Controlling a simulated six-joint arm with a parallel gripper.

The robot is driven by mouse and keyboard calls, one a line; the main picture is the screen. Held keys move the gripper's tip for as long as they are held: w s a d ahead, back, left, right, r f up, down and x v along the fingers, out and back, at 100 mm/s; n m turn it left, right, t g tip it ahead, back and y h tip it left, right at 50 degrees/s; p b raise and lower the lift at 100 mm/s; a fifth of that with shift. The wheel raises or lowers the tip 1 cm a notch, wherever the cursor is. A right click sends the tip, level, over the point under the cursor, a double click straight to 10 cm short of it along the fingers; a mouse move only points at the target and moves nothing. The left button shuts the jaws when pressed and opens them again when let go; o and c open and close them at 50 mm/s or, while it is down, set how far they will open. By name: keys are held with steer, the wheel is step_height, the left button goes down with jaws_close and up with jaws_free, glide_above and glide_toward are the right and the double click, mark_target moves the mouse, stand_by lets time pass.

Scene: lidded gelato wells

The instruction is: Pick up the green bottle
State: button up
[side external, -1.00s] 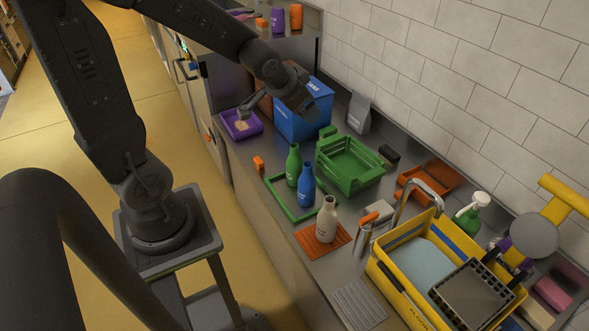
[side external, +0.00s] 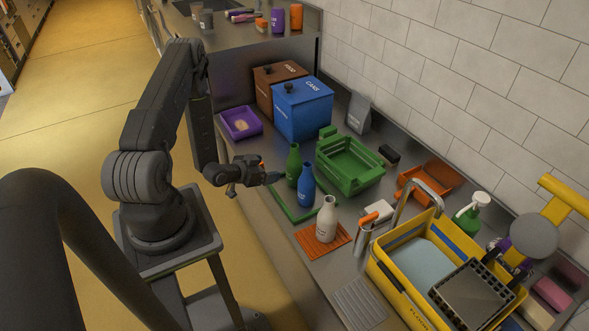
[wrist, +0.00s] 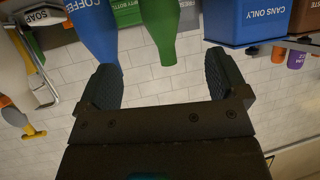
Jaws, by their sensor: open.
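The green bottle (side external: 293,165) stands upright on the counter at the green square frame (side external: 285,204), just behind and left of the blue bottle (side external: 306,186). My gripper (side external: 274,177) is low, to the left of the green bottle, pointing toward it. In the wrist view my gripper (wrist: 160,85) has its two fingers spread with nothing held. I cannot tell whether any finger touches a bottle.
A white bottle (side external: 326,221) stands on an orange mat (side external: 306,240). A green crate (side external: 350,168) is behind the bottles. Blue (side external: 302,110) and brown (side external: 266,90) lidded bins stand further back. A yellow basin (side external: 400,290) is at the right.

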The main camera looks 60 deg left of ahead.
mark_target(288, 167)
steer(key=shift+t, duration=0.3)
steer(key=x, duration=0.4)
steer(key=f+x, duration=0.1)
steer(key=x, duration=0.8)
steer(key=shift+s+f, duration=0.1)
steer(key=shift+f, duration=0.15)
steer(key=c, duration=1)
